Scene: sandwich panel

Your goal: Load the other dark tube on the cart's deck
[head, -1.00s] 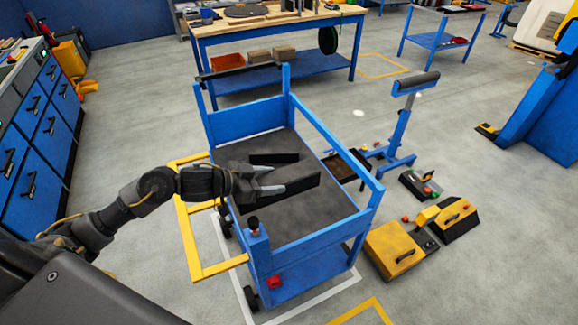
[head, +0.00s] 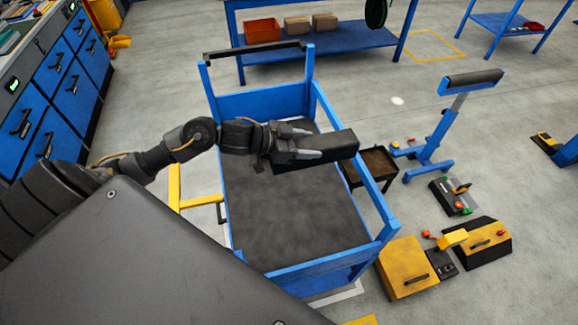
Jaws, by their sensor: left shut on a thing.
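My left gripper (head: 292,146) reaches in from the left and is shut on a dark square tube (head: 330,149). The tube points to the right, over the far right part of the deck and close to the cart's right rail. The blue cart (head: 262,104) has a dark grey deck (head: 285,205), and its front and middle are bare. A small dark patch shows just behind my gripper; I cannot tell whether it is another tube lying on the deck. Whether the held tube touches the deck or rail is also unclear. My right gripper is out of view.
Blue rails and corner posts edge the deck. Right of the cart stand a blue stand with a dark top bar (head: 471,81), a yellow case (head: 405,268) and a black-and-yellow case (head: 483,243). A blue workbench (head: 335,38) is behind, drawers (head: 55,75) at left.

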